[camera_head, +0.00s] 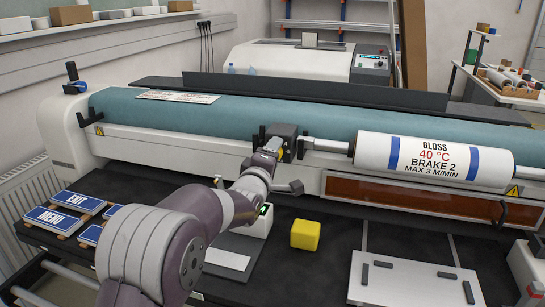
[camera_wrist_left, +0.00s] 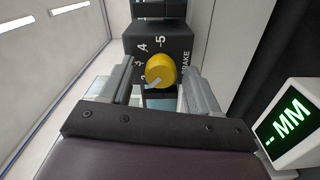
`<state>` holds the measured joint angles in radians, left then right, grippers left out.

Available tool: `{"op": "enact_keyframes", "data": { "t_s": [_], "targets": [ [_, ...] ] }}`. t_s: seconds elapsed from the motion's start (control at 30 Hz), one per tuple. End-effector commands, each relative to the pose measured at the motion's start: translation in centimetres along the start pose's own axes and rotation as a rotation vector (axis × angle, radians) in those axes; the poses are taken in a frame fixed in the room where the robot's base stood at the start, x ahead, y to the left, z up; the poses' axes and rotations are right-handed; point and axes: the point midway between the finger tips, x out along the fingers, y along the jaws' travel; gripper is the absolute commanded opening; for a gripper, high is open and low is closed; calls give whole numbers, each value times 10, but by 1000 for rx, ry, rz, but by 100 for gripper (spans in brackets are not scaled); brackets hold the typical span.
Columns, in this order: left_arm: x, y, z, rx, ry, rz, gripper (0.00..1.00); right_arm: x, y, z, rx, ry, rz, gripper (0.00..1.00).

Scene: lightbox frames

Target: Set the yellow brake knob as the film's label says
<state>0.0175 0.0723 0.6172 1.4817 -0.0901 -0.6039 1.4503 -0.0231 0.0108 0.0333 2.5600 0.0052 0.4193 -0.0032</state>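The film roll (camera_head: 376,152) at the right of the laminator carries a label reading GLOSS, 40 °C, BRAKE 2, MAX 3 M/MIN. My left gripper (camera_wrist_left: 158,90) is open, with one finger on each side of the knob and gaps between. In the head view it reaches the brake block (camera_head: 278,140). My right gripper is not in view.
A display (camera_wrist_left: 290,122) reading "-- MM" stands close to the right of my left gripper. A yellow cube (camera_head: 305,235) lies on the dark table. Blue signs (camera_head: 55,220) lie at the left, and a light plate (camera_head: 412,283) at the front right.

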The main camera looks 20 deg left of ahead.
Motion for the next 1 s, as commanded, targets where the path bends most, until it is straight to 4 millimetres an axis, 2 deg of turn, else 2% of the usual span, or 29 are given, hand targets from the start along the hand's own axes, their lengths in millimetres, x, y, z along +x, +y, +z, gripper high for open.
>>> {"op": "enact_keyframes", "data": {
  "t_s": [0.17,0.27,0.37,0.6,0.7,0.83,1.0],
  "targets": [
    [-2,-1,0,0,0,-1,61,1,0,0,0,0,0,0],
    [-14,-1,0,0,0,-1,61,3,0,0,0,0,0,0],
    [-36,-1,0,0,0,1,61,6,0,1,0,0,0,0],
    [-101,-1,0,0,1,1,61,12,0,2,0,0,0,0],
    [-115,0,0,0,1,0,61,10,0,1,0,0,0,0],
    [-125,-1,0,0,0,-2,61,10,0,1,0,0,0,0],
    [-127,0,0,0,0,0,61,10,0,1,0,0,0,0]
  ]
}}
